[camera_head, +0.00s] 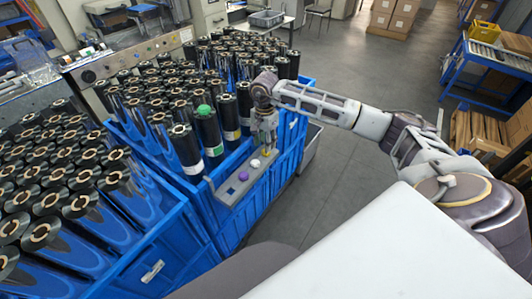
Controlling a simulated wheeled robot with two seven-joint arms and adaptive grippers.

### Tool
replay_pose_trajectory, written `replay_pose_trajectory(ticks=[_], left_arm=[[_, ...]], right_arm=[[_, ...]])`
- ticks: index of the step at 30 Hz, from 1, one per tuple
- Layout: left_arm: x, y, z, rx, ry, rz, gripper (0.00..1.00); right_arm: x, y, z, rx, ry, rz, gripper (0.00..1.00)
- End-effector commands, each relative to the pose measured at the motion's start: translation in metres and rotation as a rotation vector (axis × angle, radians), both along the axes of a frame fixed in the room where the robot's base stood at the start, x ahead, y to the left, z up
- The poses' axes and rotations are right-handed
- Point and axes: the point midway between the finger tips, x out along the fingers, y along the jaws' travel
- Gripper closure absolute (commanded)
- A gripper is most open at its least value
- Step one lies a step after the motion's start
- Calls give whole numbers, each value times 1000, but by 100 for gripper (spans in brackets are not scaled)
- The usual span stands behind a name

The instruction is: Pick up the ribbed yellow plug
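A small yellow plug (266,153) shows on the grey ledge (232,191) at the front of the blue roll rack, at the ledge's far end. Its ribs are too small to make out. My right gripper (265,146) points down right at the yellow plug, with its fingers partly covering it. I cannot tell whether the fingers are open or closed on it. A white plug (256,163) and a purple plug (243,176) sit on the same ledge, nearer to me. My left gripper is not in view.
Dark rolls stand upright in the blue racks (205,205) behind and left of the ledge. Grey floor (345,70) is open beyond my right arm. A blue-framed table (487,62) stands at the right.

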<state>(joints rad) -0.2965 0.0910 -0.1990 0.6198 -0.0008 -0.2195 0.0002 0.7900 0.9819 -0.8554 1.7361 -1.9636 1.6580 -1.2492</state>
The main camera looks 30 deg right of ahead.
Motion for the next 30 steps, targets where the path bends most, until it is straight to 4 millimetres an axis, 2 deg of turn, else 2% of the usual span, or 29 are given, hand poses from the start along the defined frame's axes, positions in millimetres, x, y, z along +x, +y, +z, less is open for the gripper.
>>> replay_pose_trajectory(ticks=[6,12,18,28,30], left_arm=[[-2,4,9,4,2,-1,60],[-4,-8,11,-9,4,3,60],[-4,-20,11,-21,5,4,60],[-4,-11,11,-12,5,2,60],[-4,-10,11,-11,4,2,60]], right_arm=[[-2,-2,-21,0,4,1,61],[-2,-1,-40,-1,3,1,61],[-1,-1,-43,-1,2,1,61],[-1,-1,-43,-1,1,1,61],[-1,-1,-43,-1,1,1,69]])
